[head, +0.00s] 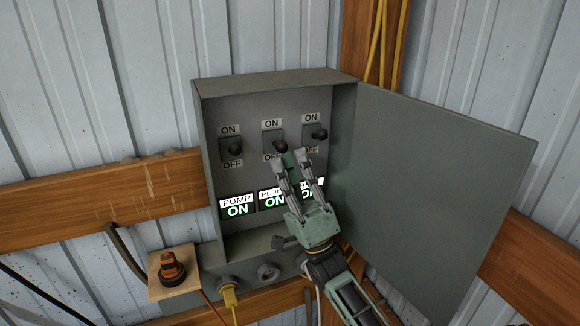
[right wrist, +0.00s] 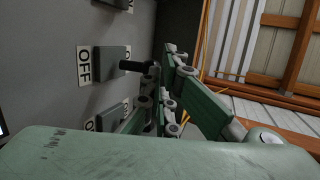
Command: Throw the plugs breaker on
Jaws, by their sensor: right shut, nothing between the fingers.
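An open grey breaker box (head: 266,88) holds three switches marked ON above and OFF below. The middle switch (head: 271,138) stands above the plugs sign (head: 272,199), which is lit and reads ON. Its black lever (head: 281,147) sticks out towards me. My right gripper (head: 297,157) is shut and empty, its fingertips just below and right of that lever. In the right wrist view a black lever (right wrist: 131,66) sticks out close to the fingers (right wrist: 160,85); whether they touch cannot be told. My left gripper is not in view.
The left switch (head: 230,148) and right switch (head: 315,132) flank the middle one. The pump sign (head: 237,206) reads ON; my gripper partly covers the third sign. The box door (head: 440,190) hangs open at right. An orange-black knob (head: 172,267) sits lower left.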

